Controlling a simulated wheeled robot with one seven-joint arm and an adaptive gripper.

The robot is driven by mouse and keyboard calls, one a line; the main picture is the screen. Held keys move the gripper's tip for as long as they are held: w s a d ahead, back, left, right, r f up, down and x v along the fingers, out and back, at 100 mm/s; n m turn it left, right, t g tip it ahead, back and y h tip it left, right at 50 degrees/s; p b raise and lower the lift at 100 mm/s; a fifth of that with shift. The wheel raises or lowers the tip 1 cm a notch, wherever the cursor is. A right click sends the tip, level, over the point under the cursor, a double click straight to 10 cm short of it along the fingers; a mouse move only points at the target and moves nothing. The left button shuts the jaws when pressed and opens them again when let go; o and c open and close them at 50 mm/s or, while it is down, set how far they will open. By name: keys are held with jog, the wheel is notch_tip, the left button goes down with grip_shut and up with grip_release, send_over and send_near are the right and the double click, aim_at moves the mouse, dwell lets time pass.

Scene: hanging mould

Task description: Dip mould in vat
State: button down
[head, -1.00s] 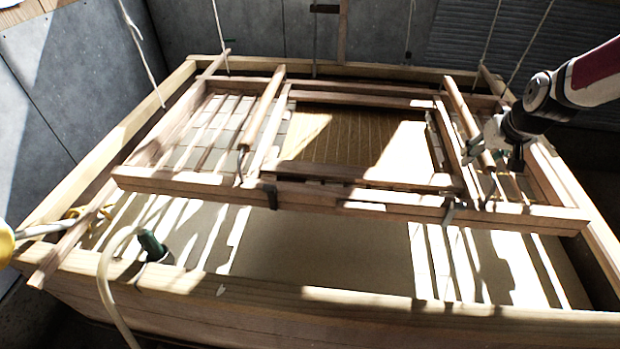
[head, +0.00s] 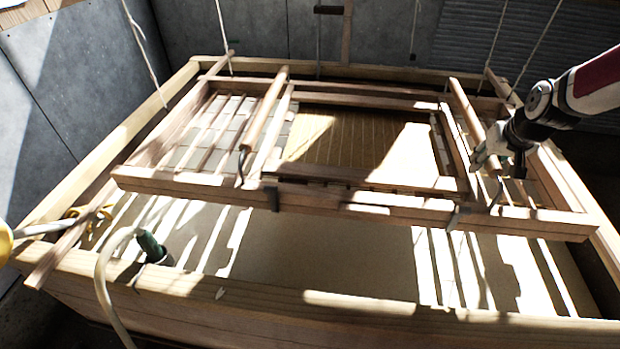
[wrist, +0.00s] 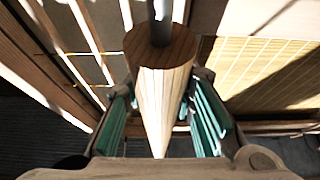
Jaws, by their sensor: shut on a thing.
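The mould, a wooden frame (head: 345,205) with a tan slatted screen (head: 350,140), hangs from white cords over the vat. The vat is a large wooden box with a front rim (head: 330,308) and pale liquid (head: 320,250) inside. Two round wooden handles cross the frame, one at the left (head: 265,108) and one at the right (head: 466,110). My gripper (head: 497,152) is at the right handle. In the wrist view, the handle (wrist: 160,85) lies between my gripper's green-padded fingers (wrist: 160,118), which are shut on it. The screen also shows there (wrist: 265,75).
A pale hose (head: 105,290) with a green nozzle (head: 150,243) hangs over the vat's front left rim. A yellow-handled object (head: 75,212) lies at the left rim. Cords (head: 540,45) run upward. Grey walls (head: 270,35) stand close behind the vat.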

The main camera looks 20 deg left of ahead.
jog(key=shift+t, duration=0.3)
notch_tip(320, 180, down, 11)
jog(key=b, duration=0.4)
jog(key=shift+f+b, duration=0.15)
jog(key=shift+b, duration=0.25)
notch_tip(320, 180, down, 13)
jog(key=b, duration=0.8)
jog(key=shift+t, duration=0.4)
